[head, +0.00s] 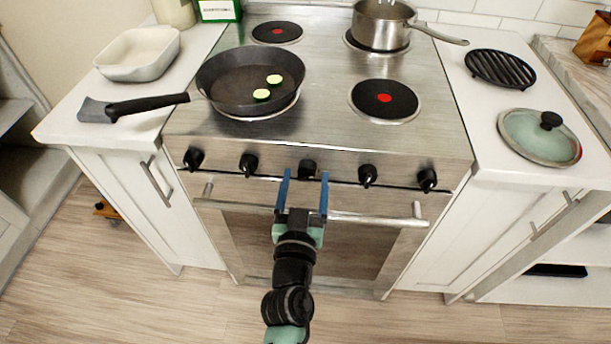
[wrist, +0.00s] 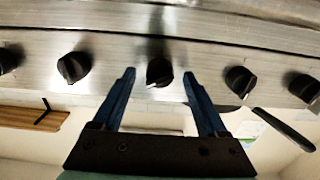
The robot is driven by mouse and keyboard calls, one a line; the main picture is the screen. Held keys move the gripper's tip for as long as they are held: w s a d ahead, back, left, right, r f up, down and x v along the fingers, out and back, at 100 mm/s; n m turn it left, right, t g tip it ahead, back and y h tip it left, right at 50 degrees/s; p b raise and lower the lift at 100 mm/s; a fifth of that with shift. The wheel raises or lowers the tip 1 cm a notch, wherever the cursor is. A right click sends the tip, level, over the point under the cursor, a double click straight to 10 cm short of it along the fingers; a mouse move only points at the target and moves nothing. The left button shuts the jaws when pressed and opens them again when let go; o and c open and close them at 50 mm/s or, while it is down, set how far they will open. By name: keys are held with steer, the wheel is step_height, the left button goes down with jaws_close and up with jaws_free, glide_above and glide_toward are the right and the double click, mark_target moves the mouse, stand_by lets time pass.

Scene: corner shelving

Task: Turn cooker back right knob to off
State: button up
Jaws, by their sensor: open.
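A row of several black knobs lines the cooker's steel front panel. No label shows which is the back right knob. My gripper (head: 306,174) is open in front of the middle knob (head: 307,168), with one blue finger on each side of it. In the wrist view the middle knob (wrist: 159,71) appears between the spread fingertips (wrist: 159,73), with a visible space on both sides. Its pale pointer mark is at the lower left. A knob to the right (head: 367,175) and one to the left (head: 249,164) are outside the fingers. The back right burner bears a saucepan (head: 380,25).
The oven handle (head: 375,220) runs below the knobs, close to my gripper. A frying pan (head: 232,83) with two green slices sits on the front left burner. The front right burner (head: 385,99) is bare, with a red centre. A glass lid (head: 540,137) lies on the right counter.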

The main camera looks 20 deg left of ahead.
steer(key=shift+w+a, duration=0.1)
steer(key=shift+w, duration=0.25)
steer(key=shift+c, duration=0.3)
jaws_close()
steer(key=n, duration=1.1)
steer(key=shift+n+p, duration=0.4)
stand_by(0.5)
steer(key=shift+o, duration=0.3)
jaws_free()
